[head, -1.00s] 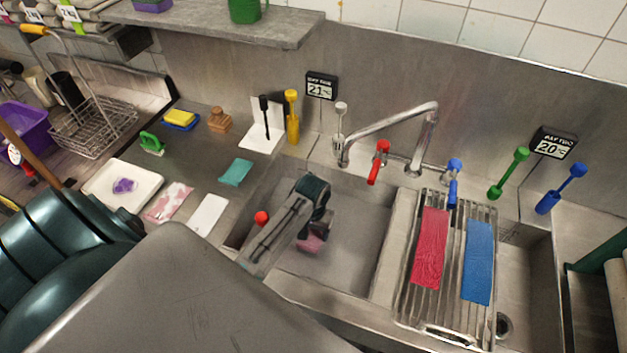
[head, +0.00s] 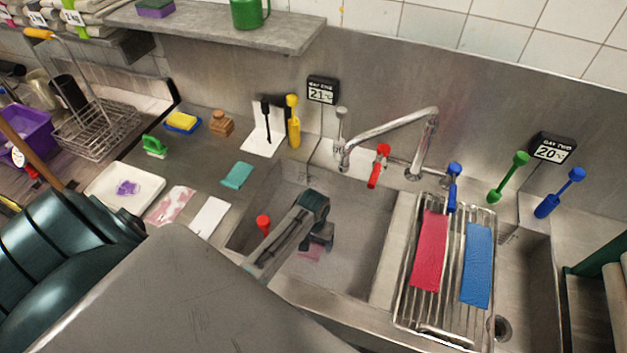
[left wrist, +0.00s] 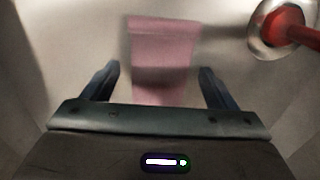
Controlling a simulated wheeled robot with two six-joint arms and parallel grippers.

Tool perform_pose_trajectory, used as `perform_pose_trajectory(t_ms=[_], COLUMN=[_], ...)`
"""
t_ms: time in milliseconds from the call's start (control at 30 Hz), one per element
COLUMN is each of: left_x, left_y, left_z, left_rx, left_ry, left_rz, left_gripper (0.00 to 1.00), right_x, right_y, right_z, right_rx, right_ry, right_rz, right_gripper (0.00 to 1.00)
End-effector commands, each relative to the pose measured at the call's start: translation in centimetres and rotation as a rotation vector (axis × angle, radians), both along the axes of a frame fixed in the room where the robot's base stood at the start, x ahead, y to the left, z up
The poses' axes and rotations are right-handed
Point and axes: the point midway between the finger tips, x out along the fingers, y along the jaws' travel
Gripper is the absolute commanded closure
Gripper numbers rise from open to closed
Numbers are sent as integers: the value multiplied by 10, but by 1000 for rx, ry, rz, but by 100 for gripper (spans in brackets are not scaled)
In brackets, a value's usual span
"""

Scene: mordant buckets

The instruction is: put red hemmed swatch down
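A pinkish-red swatch (head: 310,254) lies in the left sink basin (head: 352,262), low down near its floor. My left gripper (head: 320,240) is down in the basin above the swatch. In the left wrist view its fingers (left wrist: 160,72) are spread apart, with the swatch beyond and between them, not visibly pinched. Part of the swatch is hidden by the gripper. My right gripper is not in view.
A red-topped fitting (head: 263,223) stands at the basin's left side, close to the gripper in the left wrist view (left wrist: 290,28). A tap (head: 395,125) arches behind. A wire rack (head: 450,275) at the right holds a red cloth (head: 430,250) and a blue cloth (head: 477,264).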

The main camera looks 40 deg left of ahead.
Motion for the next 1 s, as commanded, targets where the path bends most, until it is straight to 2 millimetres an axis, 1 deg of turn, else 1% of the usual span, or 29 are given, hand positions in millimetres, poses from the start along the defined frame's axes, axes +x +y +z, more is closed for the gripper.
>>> perform_pose_trajectory(t_ms=[133, 267, 367, 700, 833, 1000], left_x=[0, 1, 1, 1, 1, 0], left_y=[0, 0, 0, 0, 0, 0], left_z=[2, 11, 25, 95, 112, 122], left_rx=[0, 1, 1, 1, -1, 0], left_ry=[-1, -3, -4, -6, -2, 0], left_rz=[0, 0, 0, -1, -1, 0], left_gripper=[20, 20, 20, 20, 20, 20], right_x=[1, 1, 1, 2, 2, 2], right_y=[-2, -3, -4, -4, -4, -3], right_z=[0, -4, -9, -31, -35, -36], right_rx=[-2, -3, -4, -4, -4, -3], right_ry=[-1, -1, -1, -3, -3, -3], right_rz=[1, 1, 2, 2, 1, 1], right_gripper=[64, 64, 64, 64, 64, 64])
